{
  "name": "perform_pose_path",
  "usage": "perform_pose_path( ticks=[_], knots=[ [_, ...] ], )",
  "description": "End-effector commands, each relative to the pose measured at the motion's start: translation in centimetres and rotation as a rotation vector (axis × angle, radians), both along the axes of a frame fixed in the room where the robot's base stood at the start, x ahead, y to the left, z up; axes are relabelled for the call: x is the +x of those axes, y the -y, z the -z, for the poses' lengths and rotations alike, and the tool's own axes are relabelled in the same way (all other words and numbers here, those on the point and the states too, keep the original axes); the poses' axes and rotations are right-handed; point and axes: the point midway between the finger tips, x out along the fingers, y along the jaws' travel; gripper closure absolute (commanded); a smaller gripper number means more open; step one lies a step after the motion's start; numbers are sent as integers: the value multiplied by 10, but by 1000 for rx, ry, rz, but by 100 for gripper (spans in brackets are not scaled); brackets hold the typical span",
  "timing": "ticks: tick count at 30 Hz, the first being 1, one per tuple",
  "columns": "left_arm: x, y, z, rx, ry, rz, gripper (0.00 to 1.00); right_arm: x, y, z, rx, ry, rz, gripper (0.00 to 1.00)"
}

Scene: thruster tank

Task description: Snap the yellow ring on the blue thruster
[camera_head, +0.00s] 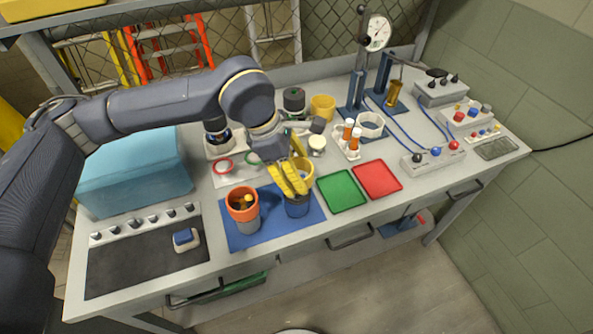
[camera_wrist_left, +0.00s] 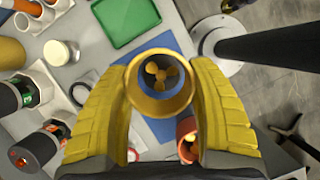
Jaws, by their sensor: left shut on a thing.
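My left gripper (camera_head: 290,184) has yellow fingers pointing down over the blue thruster. In the wrist view its fingers (camera_wrist_left: 160,95) are shut on the yellow ring (camera_wrist_left: 161,110), one on each side. The ring also shows in the head view (camera_head: 304,171), partly behind the fingers. The blue thruster (camera_head: 297,208) stands upright on the blue mat below the gripper. Through the ring in the wrist view I see the thruster (camera_wrist_left: 146,76) and its yellow propeller. The ring looks roughly lined up over the thruster; I cannot tell whether they touch. My right gripper is not in view.
An orange thruster (camera_head: 242,204) stands close left on the blue mat (camera_head: 267,228). Green (camera_head: 341,190) and red (camera_head: 377,179) trays lie to the right. A red ring (camera_head: 223,166) and a white cup (camera_head: 317,144) are behind. A blue-white block (camera_head: 186,239) sits at left.

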Motion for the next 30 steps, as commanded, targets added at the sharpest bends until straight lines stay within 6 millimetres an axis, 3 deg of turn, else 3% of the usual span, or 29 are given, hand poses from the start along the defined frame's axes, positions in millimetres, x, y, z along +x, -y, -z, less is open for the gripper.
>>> perform_pose_path(
  ticks=[30],
  knots=[
    [0, -1, 14, 0, 0, -1, 60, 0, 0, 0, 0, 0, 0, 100]
  ],
)
